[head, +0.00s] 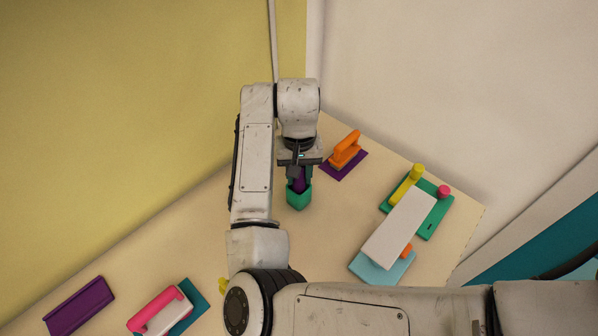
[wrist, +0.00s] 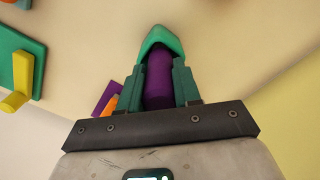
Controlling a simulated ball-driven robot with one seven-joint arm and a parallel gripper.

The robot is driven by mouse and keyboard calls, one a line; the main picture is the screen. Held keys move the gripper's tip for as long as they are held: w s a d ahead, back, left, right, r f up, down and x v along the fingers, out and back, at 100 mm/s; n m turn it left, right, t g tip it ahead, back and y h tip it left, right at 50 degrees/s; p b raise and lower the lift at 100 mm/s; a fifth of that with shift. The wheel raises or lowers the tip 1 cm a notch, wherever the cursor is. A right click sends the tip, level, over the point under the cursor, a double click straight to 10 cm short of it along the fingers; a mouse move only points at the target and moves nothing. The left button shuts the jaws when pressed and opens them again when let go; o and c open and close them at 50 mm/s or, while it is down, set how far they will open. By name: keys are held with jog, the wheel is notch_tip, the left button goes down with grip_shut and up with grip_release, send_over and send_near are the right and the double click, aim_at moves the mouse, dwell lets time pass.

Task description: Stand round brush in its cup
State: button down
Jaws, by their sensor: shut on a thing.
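The round brush shows as a purple cylinder (wrist: 158,82) between my fingers in the wrist view, and its purple part (head: 299,184) also shows below my gripper in the head view. My gripper (head: 299,172) points down at the table and is shut on the brush; its two green fingers (wrist: 159,88) flank it. The green angular cup (head: 299,200) stands on the table directly below, and it shows past the fingertips in the wrist view (wrist: 160,38). The brush's far end lies at the cup's mouth, apparently inside the rim. How deep it sits is hidden.
An orange-handled block on a purple base (head: 346,152) stands close right of the cup. Farther right are a green board with pegs (head: 433,212), a white block (head: 399,229) and a light-blue plate (head: 380,268). A purple tray (head: 79,306) and pink-handled block (head: 160,310) lie lower left.

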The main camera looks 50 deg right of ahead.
jog(key=shift+f, duration=0.7)
grip_release()
dwell(0.5)
jog(key=shift+r, duration=0.1)
jog(key=shift+r+p, duration=1.55)
jog(key=shift+r, duration=2.9)
jog(key=shift+d, duration=0.1)
